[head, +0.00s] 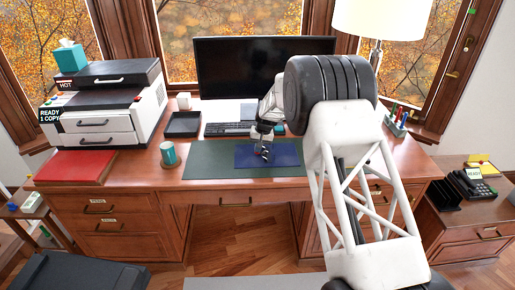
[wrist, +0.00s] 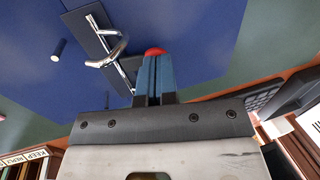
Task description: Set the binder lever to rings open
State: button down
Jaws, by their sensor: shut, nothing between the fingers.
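The binder lies open and flat as a blue sheet (head: 285,154) on the dark green desk mat. In the wrist view its blue surface (wrist: 200,25) carries a dark metal plate with a shiny curved ring mechanism (wrist: 106,50). A red rounded knob (wrist: 155,51), probably the lever's tip, shows just beyond my fingertips; the rest of it is hidden behind them. My gripper (wrist: 155,62) is shut and empty, its blue fingers close to the knob, to the right of the rings. I cannot tell if they touch it. In the head view my gripper (head: 264,153) is over the binder.
The keyboard (head: 228,129) and monitor (head: 250,70) are behind.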

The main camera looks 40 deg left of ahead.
jog(key=shift+w+d, duration=0.1)
jog(key=shift+w+d, duration=0.3)
jog(key=shift+w, duration=0.05)
jog(key=shift+f, duration=0.1)
dwell(0.4)
jog(key=v, duration=1.4)
dwell(0.5)
